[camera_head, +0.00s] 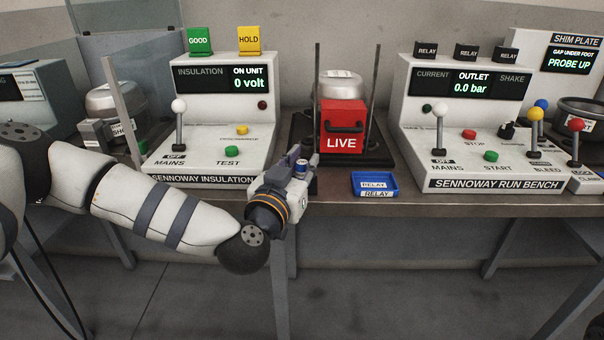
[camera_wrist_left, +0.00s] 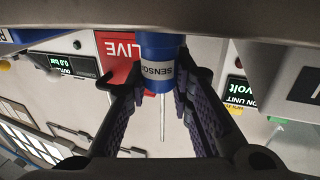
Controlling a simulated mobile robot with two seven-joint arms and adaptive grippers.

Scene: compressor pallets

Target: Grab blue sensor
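The blue sensor (camera_wrist_left: 160,48) has a white label reading SENSOR and a thin metal probe. In the left wrist view it sits between the two fingertips of my left gripper (camera_wrist_left: 158,80), which press against its sides. In the head view my left gripper (camera_head: 298,170) is at the front edge of the bench, between the insulation unit and the red LIVE box. The top of the sensor (camera_head: 302,163) shows small between the fingers there. My right gripper is not in view.
A blue RELAY tray (camera_head: 374,194) lies right of the gripper. The red LIVE box (camera_head: 342,126) stands behind it. The insulation unit (camera_head: 220,115) is to the left and the run bench unit (camera_head: 470,120) to the right, both with levers. Narrow bare tabletop shows around the tray.

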